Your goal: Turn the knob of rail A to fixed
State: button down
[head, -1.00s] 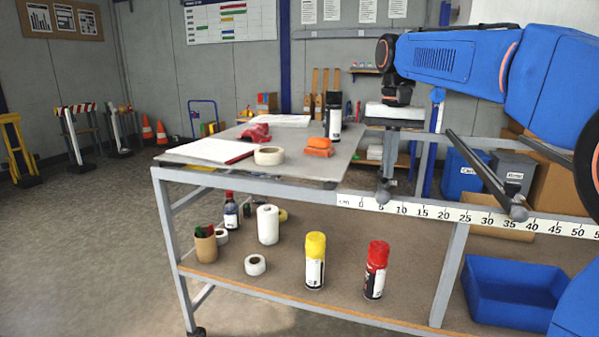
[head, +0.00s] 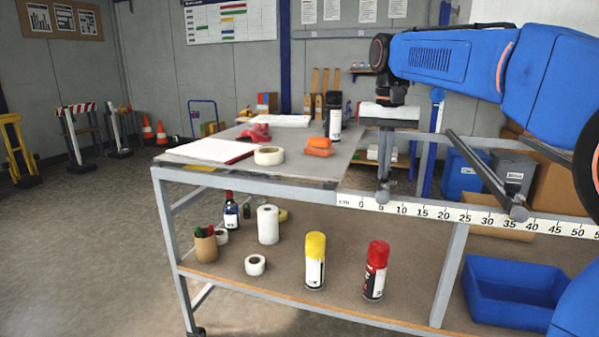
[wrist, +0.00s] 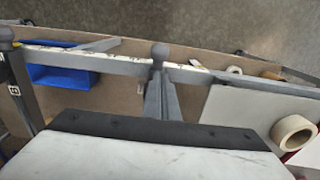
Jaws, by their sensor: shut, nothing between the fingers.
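Two dark grey bars with round ball knobs stand at the table's front edge. One ball knob (head: 383,197) is near the 5 mark of the scale, and it also shows in the wrist view (wrist: 158,50). The other ball knob (head: 519,213) ends a slanting bar farther right; it shows at the left edge of the wrist view (wrist: 6,38). I cannot read which one is rail A. My gripper (head: 384,178) is shut and empty, pointing down just above the nearer knob. Its fingers (wrist: 162,78) partly hide the bar, and contact cannot be told.
A white scale (head: 450,212) runs along the front edge. Spray cans (head: 315,262) and a blue tray (head: 512,292) are on the lower shelf.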

notch_tip(320, 180, up, 6)
dwell(0.6)
jog(key=shift+s, duration=0.2)
jog(key=s+d+f+n+t, duration=0.1)
jog(key=s+d+f, duration=0.2)
jog(key=s+f, duration=0.7)
jog(key=s+d+f+n+t, duration=0.1)
jog(key=s+d+f+t, duration=0.1)
jog(key=s+f, duration=0.8)
jog(key=s+d+f+n+t, duration=0.1)
jog(key=s+d+f, duration=0.2)
jog(key=s+f, duration=0.6)
jog(key=shift+s+d+f+n+t, duration=0.3)
jog(key=shift+s+d+f+t, duration=0.1)
jog(key=shift+f, duration=0.35)
jog(key=shift+d, duration=0.1)
